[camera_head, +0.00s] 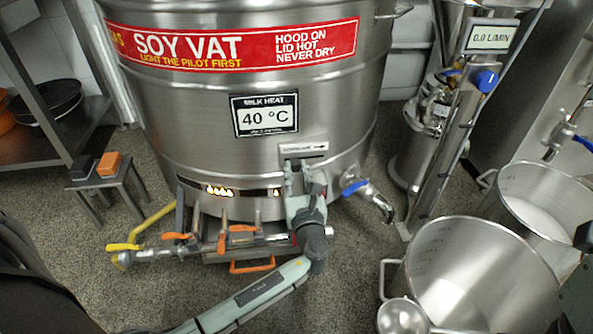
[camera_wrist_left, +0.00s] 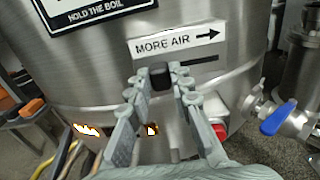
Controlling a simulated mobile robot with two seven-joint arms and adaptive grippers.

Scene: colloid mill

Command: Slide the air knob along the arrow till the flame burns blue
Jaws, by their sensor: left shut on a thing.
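The air knob (camera_wrist_left: 160,75) is a small black block at the left part of a dark slot (camera_wrist_left: 198,60) on the steel vat. My left gripper (camera_wrist_left: 160,84) has its fingertips closed around it; in the head view the left gripper (camera_head: 303,172) hides the knob. Above the slot, a white label (camera_wrist_left: 178,40) reads MORE AIR, with an arrow pointing right. The flame (camera_head: 220,191) shows yellow-white in the burner window low on the vat, and also in the left wrist view (camera_wrist_left: 88,130). My right gripper is not in view.
The vat (camera_head: 200,110) shows 40 °C on its display (camera_head: 264,115). A blue-handled tap (camera_head: 356,187) juts out right of my gripper. Gas pipework with orange levers (camera_head: 238,229) lies below left. Large steel pots (camera_head: 450,232) stand at right.

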